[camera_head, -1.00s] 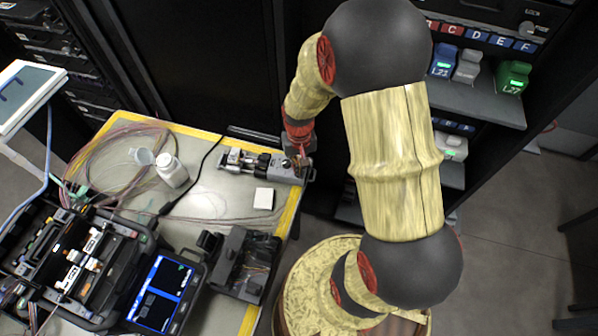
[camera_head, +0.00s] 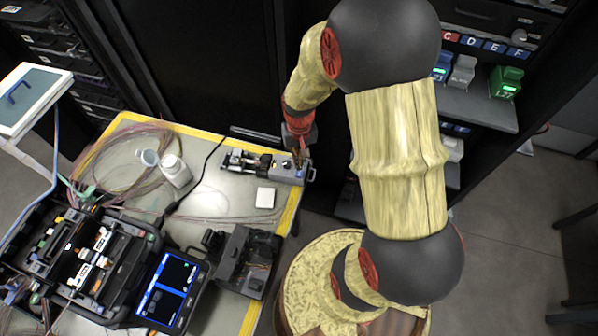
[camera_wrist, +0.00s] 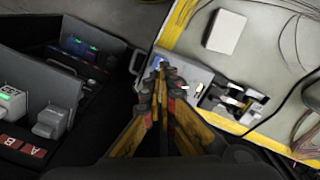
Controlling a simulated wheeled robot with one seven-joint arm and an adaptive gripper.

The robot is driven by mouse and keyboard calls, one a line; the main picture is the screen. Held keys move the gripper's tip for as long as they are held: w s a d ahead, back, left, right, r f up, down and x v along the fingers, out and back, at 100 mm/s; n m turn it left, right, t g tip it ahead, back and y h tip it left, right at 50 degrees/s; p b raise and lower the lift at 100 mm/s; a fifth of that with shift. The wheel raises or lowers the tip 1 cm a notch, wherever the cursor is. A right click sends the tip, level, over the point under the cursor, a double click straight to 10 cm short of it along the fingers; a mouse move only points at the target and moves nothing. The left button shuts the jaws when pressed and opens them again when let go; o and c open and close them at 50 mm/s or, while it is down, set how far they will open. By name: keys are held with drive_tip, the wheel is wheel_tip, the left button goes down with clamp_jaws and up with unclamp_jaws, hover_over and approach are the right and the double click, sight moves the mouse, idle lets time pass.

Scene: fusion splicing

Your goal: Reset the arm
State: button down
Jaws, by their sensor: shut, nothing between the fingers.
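My gripper (camera_head: 299,152) is at the right end of a grey and black device (camera_head: 268,166) near the table's right edge. In the wrist view the gripper's yellow and black fingers (camera_wrist: 160,72) point away from the camera with their tips together and nothing held. Their tips overlap the grey end of the device (camera_wrist: 190,78) in that view; I cannot tell whether they touch it.
The table (camera_head: 215,190) also carries a white bottle (camera_head: 175,170), a white block (camera_head: 265,198), loose fibres, a black splicer with a blue screen (camera_head: 168,288) and a black holder (camera_head: 245,260). A rack shelf (camera_head: 480,108) with coloured modules stands at the right.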

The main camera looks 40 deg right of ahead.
drive_tip(key=shift+s, duration=0.1)
drive_tip(key=s+a+r+n+t, duration=0.1)
drive_tip(key=s+a+r, duration=0.3)
drive_tip(key=r, duration=0.5)
drive_tip(key=s+a+r+n+t+b, duration=0.1)
drive_tip(key=s+a+r, duration=0.3)
drive_tip(key=r, duration=0.6)
drive_tip(key=s+a+r+n+t, duration=0.2)
drive_tip(key=s+a+r+t, duration=0.1)
drive_tip(key=r, duration=0.6)
drive_tip(key=shift+s+a+r+t+b, duration=0.3)
drive_tip(key=shift+s+a+r, duration=0.1)
drive_tip(key=shift+s+a, duration=0.15)
idle(0.4)
